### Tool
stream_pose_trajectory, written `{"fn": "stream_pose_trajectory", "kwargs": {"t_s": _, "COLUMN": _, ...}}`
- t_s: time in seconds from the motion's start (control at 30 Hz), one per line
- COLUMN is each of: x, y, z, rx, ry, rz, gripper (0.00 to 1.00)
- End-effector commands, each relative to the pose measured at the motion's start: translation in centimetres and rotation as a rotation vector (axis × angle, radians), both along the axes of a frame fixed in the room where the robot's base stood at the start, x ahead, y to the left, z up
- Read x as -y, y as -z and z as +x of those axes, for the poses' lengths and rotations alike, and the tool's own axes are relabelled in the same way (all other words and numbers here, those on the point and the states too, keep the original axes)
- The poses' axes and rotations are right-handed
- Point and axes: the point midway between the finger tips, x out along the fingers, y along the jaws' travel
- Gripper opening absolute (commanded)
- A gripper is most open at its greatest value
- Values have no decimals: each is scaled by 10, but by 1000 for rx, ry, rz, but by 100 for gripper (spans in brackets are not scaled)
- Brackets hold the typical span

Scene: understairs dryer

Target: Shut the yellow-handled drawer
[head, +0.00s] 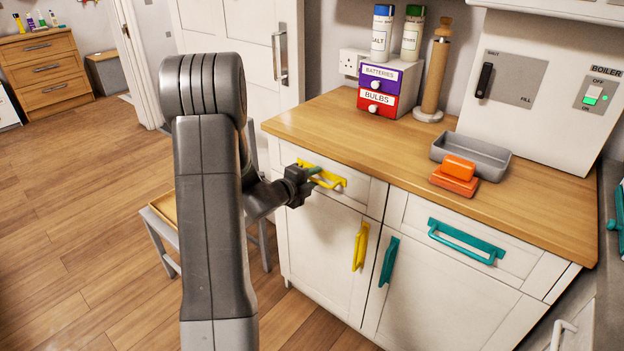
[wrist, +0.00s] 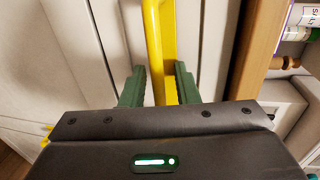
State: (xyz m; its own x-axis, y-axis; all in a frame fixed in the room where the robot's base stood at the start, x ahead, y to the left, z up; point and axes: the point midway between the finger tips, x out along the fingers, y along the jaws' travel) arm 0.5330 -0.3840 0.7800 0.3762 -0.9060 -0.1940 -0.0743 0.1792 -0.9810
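The yellow-handled drawer (head: 366,191) is a white drawer at the upper left of the cabinet, under the wooden worktop. Its front looks close to flush with the cabinet; I cannot tell whether a small gap is left. Its yellow handle (head: 328,176) is a horizontal bar, partly hidden by my gripper (head: 314,175) in the head view. In the wrist view the yellow handle (wrist: 161,40) runs between the two green fingers of my gripper (wrist: 160,82). The fingers are apart, one on each side of the bar, with a visible gap at the left finger.
Below is a door with a vertical yellow handle (head: 361,246). To the right are a teal-handled drawer (head: 466,241) and a teal-handled door (head: 389,261). The worktop (head: 345,125) holds a grey tray (head: 484,152) and orange blocks (head: 456,175). A chair (head: 163,212) stands left behind my arm.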

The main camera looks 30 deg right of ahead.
Motion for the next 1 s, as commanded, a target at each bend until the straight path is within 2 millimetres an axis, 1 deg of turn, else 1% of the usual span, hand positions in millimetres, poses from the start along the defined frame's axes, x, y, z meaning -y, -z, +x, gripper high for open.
{"fn": "stream_pose_trajectory", "kwargs": {"t_s": 0.17, "x": -2, "y": 0, "z": -1, "rx": 0, "ry": 0, "rz": 1, "gripper": 28}}
{"fn": "stream_pose_trajectory", "kwargs": {"t_s": 0.27, "x": -11, "y": -3, "z": -4, "rx": 0, "ry": -1, "rz": 0, "gripper": 28}}
{"fn": "stream_pose_trajectory", "kwargs": {"t_s": 0.37, "x": -27, "y": -6, "z": -10, "rx": 0, "ry": -3, "rz": 0, "gripper": 28}}
{"fn": "stream_pose_trajectory", "kwargs": {"t_s": 0.6, "x": -78, "y": -17, "z": -31, "rx": 1, "ry": -4, "rz": 0, "gripper": 28}}
{"fn": "stream_pose_trajectory", "kwargs": {"t_s": 0.7, "x": -96, "y": -21, "z": -39, "rx": 1, "ry": -3, "rz": 0, "gripper": 28}}
{"fn": "stream_pose_trajectory", "kwargs": {"t_s": 0.83, "x": -113, "y": -25, "z": -46, "rx": 0, "ry": -2, "rz": 0, "gripper": 28}}
{"fn": "stream_pose_trajectory", "kwargs": {"t_s": 1.0, "x": -123, "y": -27, "z": -51, "rx": 0, "ry": 0, "rz": 0, "gripper": 28}}
